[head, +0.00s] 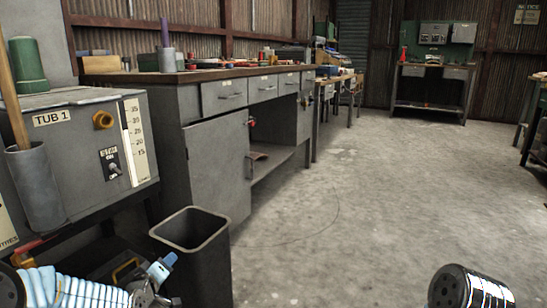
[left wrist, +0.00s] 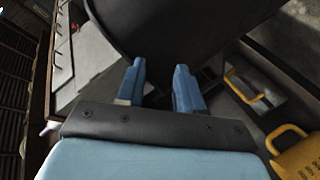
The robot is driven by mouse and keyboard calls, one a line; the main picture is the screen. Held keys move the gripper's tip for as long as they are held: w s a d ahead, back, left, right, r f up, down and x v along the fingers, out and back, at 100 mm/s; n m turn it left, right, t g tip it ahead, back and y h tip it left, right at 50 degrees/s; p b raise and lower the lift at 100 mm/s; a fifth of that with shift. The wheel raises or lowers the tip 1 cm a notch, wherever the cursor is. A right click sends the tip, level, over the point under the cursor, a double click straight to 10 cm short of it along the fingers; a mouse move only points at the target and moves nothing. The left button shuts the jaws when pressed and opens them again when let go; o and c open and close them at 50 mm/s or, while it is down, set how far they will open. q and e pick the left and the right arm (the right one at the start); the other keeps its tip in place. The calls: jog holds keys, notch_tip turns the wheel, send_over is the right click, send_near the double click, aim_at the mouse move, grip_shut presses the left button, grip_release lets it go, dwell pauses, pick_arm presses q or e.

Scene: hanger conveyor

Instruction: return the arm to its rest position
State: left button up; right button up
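My left gripper (head: 162,272) is at the lower left of the head view, low in front of the dark bin (head: 208,262). It also shows in the left wrist view (left wrist: 158,82), with its two blue fingers apart and nothing seen between them. A large dark curved surface lies beyond the fingertips there. My left arm comes in from the bottom left corner of the head view. A black part at the bottom right of the head view appears to be my right arm. My right gripper is out of view.
A grey machine labelled TUB 1 (head: 75,140) stands at the left. A grey workbench (head: 215,170) with drawers and clutter on top runs behind the bin. Yellow-handled items (left wrist: 255,90) lie close to the left gripper. The concrete floor (head: 390,190) to the right is clear.

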pick_arm(q)
jog(key=s+d+f+m+g+h, duration=0.1)
jog(key=s+d+f+g, duration=0.2)
jog(key=f, duration=0.4)
jog(key=s+d+f+m+g+h, duration=0.1)
jog(key=s+d+f, duration=0.3)
jog(key=f, duration=0.2)
jog(key=s+d+f+m+g, duration=0.25)
jog(key=s+d+f, duration=0.2)
jog(key=s, duration=0.45)
jog(key=s+d+f+m+g+h, duration=0.1)
jog(key=s+d+f+g, duration=0.25)
jog(key=s+f, duration=0.4)
jog(key=s+d+f+m+g, duration=0.2)
jog(key=s+d+f+g, duration=0.2)
jog(key=s, duration=0.6)
notch_tip(320, 180, up, 18)
jog(key=p, duration=1.7)
jog(key=shift+s+d+f+h+p, duration=0.15)
jog(key=shift+d+h+p, duration=0.15)
jog(key=shift+p, duration=0.1)
